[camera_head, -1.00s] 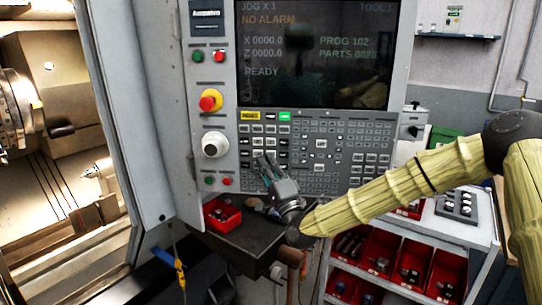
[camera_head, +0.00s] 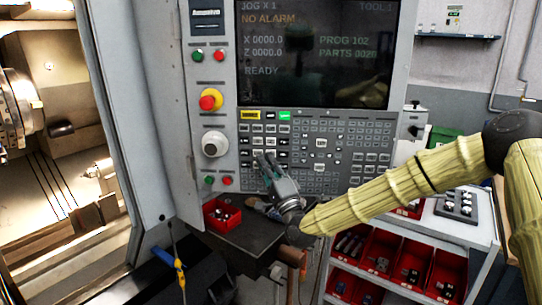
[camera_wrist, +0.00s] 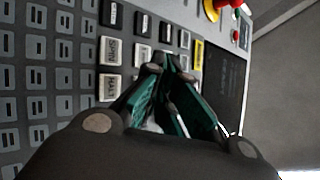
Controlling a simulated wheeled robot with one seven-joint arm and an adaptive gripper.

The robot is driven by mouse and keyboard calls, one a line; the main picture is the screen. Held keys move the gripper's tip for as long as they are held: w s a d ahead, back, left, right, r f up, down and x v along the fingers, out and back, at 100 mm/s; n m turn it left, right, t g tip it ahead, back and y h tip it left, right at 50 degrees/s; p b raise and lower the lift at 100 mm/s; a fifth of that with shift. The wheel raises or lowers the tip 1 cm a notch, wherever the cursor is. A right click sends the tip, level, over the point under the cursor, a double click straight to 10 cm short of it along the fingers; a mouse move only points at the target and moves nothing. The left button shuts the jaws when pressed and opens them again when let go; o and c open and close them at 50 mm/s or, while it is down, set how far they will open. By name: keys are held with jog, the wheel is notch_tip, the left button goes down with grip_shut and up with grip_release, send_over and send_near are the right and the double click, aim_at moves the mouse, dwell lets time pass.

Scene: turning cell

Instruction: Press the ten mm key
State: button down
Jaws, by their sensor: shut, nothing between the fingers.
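The control panel (camera_head: 330,185) carries many keys below its screen (camera_head: 320,50). I cannot read which key is the ten mm key in either view. My gripper (camera_head: 266,157) is shut and empty, its tips in front of the block of white and black keys (camera_head: 257,140) at the panel's left. The fingers hide some keys, and I cannot tell whether the tips touch the panel.
A red emergency button (camera_head: 210,100) and a white knob (camera_head: 214,145) stand out left of the keys. A red bin (camera_head: 222,216) sits on the dark shelf (camera_head: 250,240) below. The screen reads JOG X 1 and NO ALARM. A cart (camera_head: 455,232) with red bins stands right.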

jog(key=shift+w+b, duration=0.6)
jog(key=shift+w, duration=0.05)
dwell(0.9)
jog(key=shift+s, duration=0.2)
jog(key=shift+s+b, duration=0.45)
jog(key=shift+s, duration=0.1)
jog(key=s, duration=0.1)
jog(key=s+b, duration=0.1)
jog(key=s, duration=0.3)
jog(key=shift+a, duration=0.3)
dwell(0.3)
dwell(0.3)
